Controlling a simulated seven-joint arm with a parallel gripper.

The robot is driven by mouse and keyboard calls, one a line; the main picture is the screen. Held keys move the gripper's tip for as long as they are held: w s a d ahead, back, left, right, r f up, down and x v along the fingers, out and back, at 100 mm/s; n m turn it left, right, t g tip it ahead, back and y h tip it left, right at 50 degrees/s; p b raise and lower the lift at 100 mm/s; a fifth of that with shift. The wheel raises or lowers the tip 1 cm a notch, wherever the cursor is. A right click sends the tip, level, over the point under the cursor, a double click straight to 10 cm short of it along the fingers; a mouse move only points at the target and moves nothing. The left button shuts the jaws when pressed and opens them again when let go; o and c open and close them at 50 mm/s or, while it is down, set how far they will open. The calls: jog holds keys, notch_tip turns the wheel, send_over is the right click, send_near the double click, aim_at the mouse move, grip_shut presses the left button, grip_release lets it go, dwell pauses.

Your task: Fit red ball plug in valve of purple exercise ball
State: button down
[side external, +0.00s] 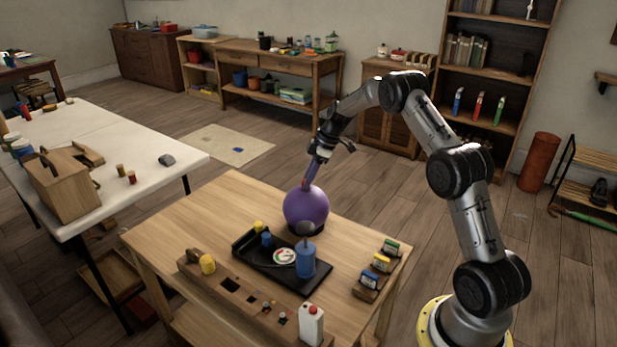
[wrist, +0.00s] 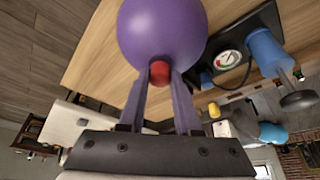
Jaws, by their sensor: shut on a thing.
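The purple exercise ball (side external: 306,208) stands on the wooden work table, seated on a dark base. It fills the upper middle of the wrist view (wrist: 162,28). The red ball plug (wrist: 159,71) is between my gripper's fingertips (wrist: 159,78), and the fingers are shut on it. In the side view my gripper (side external: 308,180) comes down from above to the top of the ball, with a bit of red at its tip. The plug is at or very close to the ball's surface. The valve is hidden, so I cannot tell whether the plug is in it.
A black tray (side external: 262,268) with a round gauge (side external: 284,256) and a blue pump (side external: 306,262) is in front of the ball. A wooden block rack (side external: 240,300), a white bottle (side external: 311,325) and small boxes (side external: 375,262) sit nearby. The table's left part is clear.

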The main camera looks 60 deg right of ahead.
jog(key=shift+f, duration=0.45)
jog(key=c, duration=0.5)
grip_release()
